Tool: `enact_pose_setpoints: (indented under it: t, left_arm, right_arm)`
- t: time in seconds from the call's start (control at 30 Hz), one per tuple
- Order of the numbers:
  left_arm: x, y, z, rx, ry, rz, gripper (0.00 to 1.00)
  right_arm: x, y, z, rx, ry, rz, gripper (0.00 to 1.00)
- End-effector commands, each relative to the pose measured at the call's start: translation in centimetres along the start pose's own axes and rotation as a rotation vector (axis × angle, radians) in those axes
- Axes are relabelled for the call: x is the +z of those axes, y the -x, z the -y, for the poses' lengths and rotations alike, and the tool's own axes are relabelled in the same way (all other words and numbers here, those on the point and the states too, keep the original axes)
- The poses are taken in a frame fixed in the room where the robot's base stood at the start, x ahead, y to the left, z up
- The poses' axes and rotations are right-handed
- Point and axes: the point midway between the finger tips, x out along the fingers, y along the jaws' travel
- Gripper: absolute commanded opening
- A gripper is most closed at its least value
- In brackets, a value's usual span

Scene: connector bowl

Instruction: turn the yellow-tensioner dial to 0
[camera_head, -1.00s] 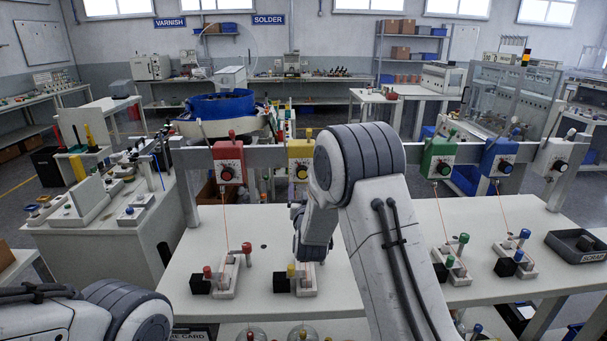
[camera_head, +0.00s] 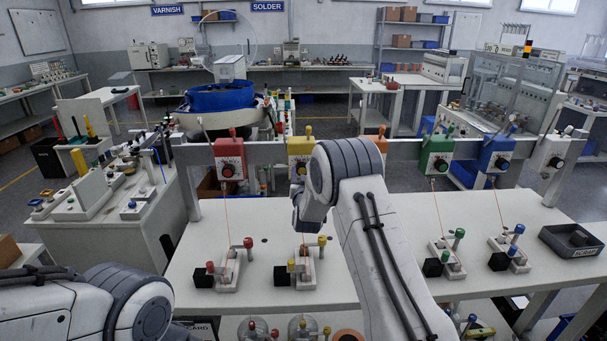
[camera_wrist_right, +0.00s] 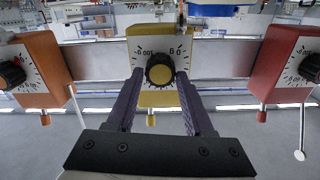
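The yellow tensioner (camera_head: 301,147) hangs on the grey rail, with its dark dial knob (camera_head: 301,168) on the front. In the right wrist view, which looks upside down, the yellow tensioner (camera_wrist_right: 160,98) is in the middle and its round knob (camera_wrist_right: 160,70) faces me. My right gripper (camera_wrist_right: 160,76) is open, with one dark finger on each side of the knob and small gaps beside it. I cannot tell how far the fingertips reach past its face. The dial setting cannot be read surely. My left arm shows at the lower left, its gripper out of view.
The red tensioner (camera_head: 229,158) and the orange tensioner (camera_wrist_right: 30,72) flank the yellow one. Green (camera_head: 436,157) and blue (camera_head: 495,154) tensioners hang further right. Small fixtures with coloured levers stand on the white table (camera_head: 200,240) below. A dark tray (camera_head: 570,242) is at the right.

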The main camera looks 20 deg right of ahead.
Motion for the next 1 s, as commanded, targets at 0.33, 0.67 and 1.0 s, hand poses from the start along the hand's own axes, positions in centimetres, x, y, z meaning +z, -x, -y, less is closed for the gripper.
enact_pose_setpoints:
  t: [0.33, 0.67, 1.0]
  left_arm:
    - [0.0, -0.2, 0.0, 0.0, 0.0, 0.0, 0.5]
    - [0.1, -2.4, 0.2, 0.0, -0.001, 0.0, 0.5]
    - [0.3, -5.5, 0.4, 0.0, -0.003, 0.0, 0.5]
  right_arm:
    - [0.0, 0.0, -0.1, 0.002, 0.01, -0.001, 0.0]
    - [0.3, 0.0, -0.1, 0.002, 0.159, -0.003, 0.0]
    - [0.3, 0.0, 0.1, 0.001, 0.468, -0.003, 0.0]
